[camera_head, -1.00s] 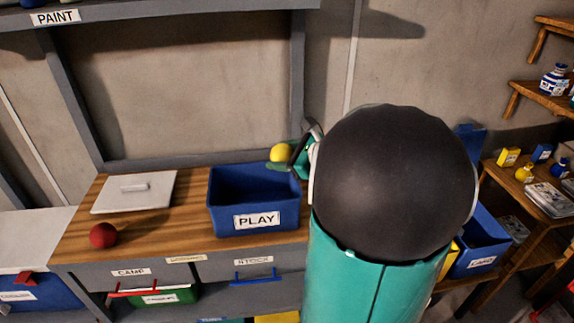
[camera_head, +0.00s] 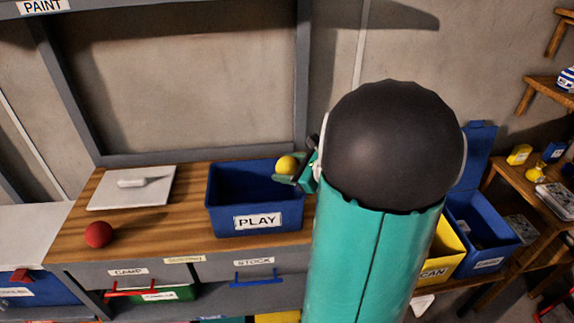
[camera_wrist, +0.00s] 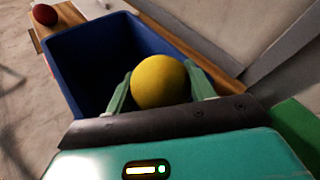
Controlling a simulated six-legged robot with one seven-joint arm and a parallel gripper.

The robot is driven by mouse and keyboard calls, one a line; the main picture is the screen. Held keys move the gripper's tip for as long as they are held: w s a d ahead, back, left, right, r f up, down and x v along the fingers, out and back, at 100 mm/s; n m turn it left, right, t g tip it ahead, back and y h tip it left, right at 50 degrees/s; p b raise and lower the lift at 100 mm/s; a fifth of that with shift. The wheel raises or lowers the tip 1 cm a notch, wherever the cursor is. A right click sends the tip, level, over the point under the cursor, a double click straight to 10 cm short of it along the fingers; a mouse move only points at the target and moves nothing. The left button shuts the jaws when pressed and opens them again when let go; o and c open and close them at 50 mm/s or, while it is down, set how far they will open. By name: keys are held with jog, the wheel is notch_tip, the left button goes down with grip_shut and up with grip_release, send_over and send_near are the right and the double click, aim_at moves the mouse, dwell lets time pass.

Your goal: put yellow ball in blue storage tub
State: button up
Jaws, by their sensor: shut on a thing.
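The yellow ball (camera_head: 287,165) is held between the two green fingers of my gripper (camera_head: 291,175). In the wrist view the ball (camera_wrist: 160,82) sits between the fingertips (camera_wrist: 160,88), with the tub behind it. The blue storage tub (camera_head: 226,222), labelled PLAY, stands open on the wooden bench top. In the head view the ball is at the tub's right back rim, above it. The tub (camera_wrist: 75,82) looks empty where its inside shows. My arm hides what lies just right of the tub.
A red ball (camera_head: 98,234) and a grey lid with a handle (camera_head: 132,188) lie on the bench top (camera_head: 185,210) left of the tub. A yellow bin (camera_head: 437,257) and another blue bin (camera_head: 480,235) stand at the right, near wooden shelves.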

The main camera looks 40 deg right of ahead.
jog(key=shift+s, duration=0.2)
jog(key=shift+w+a+f, duration=0.1)
jog(key=shift+f, duration=0.25)
jog(key=o, duration=1)
jog(key=shift+r, duration=0.3)
jog(key=v, duration=1.2)
